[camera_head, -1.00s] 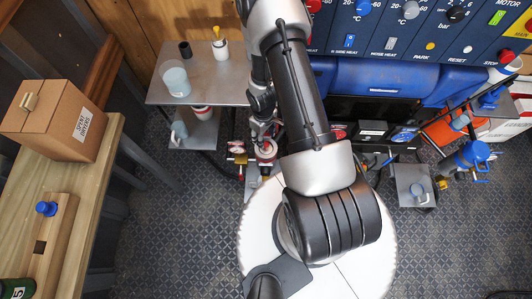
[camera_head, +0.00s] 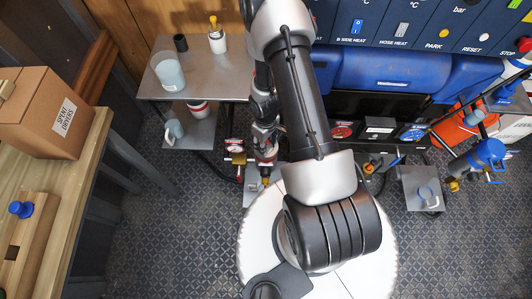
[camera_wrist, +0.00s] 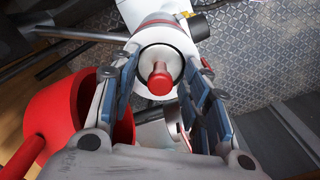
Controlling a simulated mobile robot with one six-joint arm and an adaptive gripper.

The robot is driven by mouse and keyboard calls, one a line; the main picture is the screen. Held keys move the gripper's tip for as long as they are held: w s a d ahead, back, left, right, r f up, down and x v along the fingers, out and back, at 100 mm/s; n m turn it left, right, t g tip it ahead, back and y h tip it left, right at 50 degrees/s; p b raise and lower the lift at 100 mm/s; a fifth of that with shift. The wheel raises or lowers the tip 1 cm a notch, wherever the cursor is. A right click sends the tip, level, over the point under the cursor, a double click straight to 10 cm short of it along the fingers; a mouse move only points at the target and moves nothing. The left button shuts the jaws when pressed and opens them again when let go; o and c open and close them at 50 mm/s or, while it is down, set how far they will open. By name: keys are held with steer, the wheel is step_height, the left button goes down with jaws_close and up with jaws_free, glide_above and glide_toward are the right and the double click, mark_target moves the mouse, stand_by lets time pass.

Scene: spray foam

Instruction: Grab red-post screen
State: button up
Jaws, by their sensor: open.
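The red-post screen shows in the wrist view as a pale round end with a short red post (camera_wrist: 159,78) at its centre, pointing at the camera. The white body with a red band lies behind it. My gripper (camera_wrist: 160,66) is open, with one finger on each side of the round end. I cannot tell whether the pads touch it. In the head view my gripper (camera_head: 266,150) is small, beside the arm and above a grey stand, and the screen is mostly hidden there.
A red cup-shaped thing (camera_wrist: 60,112) is close to the left finger in the wrist view. In the head view, a metal table (camera_head: 200,80) carries a clear cup (camera_head: 168,72). A cardboard box (camera_head: 42,112) is on the left bench. Blue-handled valves (camera_head: 484,155) are at right.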

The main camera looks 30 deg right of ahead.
steer(key=shift+r, duration=0.1)
steer(key=shift+c, duration=0.5)
jaws_close()
